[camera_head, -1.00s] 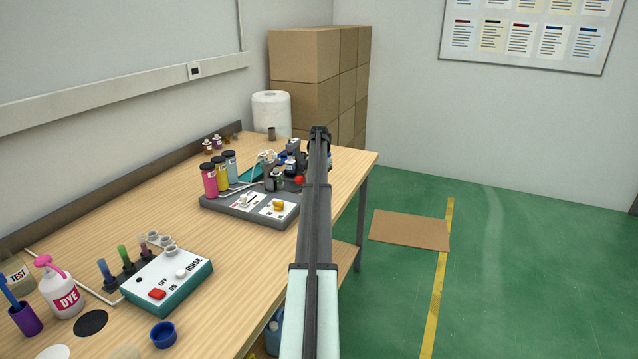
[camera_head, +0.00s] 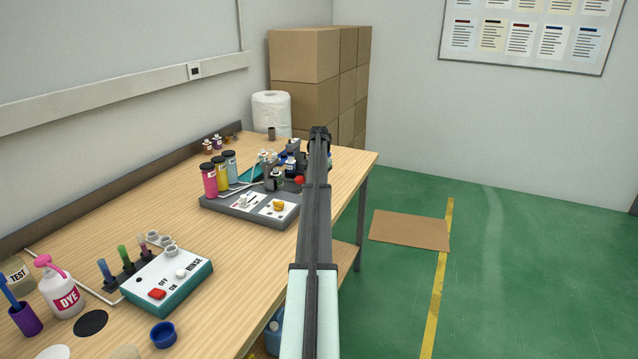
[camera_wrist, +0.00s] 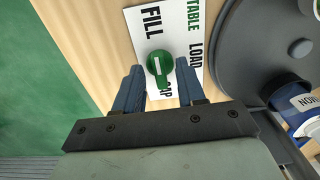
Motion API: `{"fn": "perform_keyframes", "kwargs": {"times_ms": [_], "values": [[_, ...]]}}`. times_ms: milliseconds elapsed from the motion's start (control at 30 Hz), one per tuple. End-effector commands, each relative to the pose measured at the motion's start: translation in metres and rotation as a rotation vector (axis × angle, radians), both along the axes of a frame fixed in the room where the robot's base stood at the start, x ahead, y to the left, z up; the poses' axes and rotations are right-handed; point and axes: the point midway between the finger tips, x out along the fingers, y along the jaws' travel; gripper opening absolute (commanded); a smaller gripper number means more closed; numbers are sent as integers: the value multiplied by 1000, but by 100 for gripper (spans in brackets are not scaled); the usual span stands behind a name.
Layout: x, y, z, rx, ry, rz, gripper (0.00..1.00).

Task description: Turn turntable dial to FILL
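The green turntable dial (camera_wrist: 160,68) with a white pointer line shows in the wrist view. It sits on a white label plate (camera_wrist: 142,55) printed with FILL, LOAD, CAP and part of TABLE. The pointer line runs roughly up and down the picture; I cannot tell for sure which word it marks. My gripper (camera_wrist: 158,80) is open, its two blue fingers at the left and right of the dial with gaps on both sides. In the head view my arm hides the dial and the gripper's fingers.
A dark round turntable (camera_wrist: 247,65) lies right of the plate, with a blue-and-white container (camera_wrist: 290,100) beside it. The wooden table (camera_head: 255,260) carries a grey dispensing station (camera_head: 232,212) and a rinse unit (camera_head: 178,288). Green floor lies beyond the table edge.

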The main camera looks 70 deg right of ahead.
Motion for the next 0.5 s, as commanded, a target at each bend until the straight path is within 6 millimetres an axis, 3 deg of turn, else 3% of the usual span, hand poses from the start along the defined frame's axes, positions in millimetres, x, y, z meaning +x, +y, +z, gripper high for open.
{"fn": "perform_keyframes", "kwargs": {"times_ms": [267, 500], "values": [[0, 0, 11, 0, 0, -1, 39], [0, -1, 53, -1, -1, 0, 39]]}}
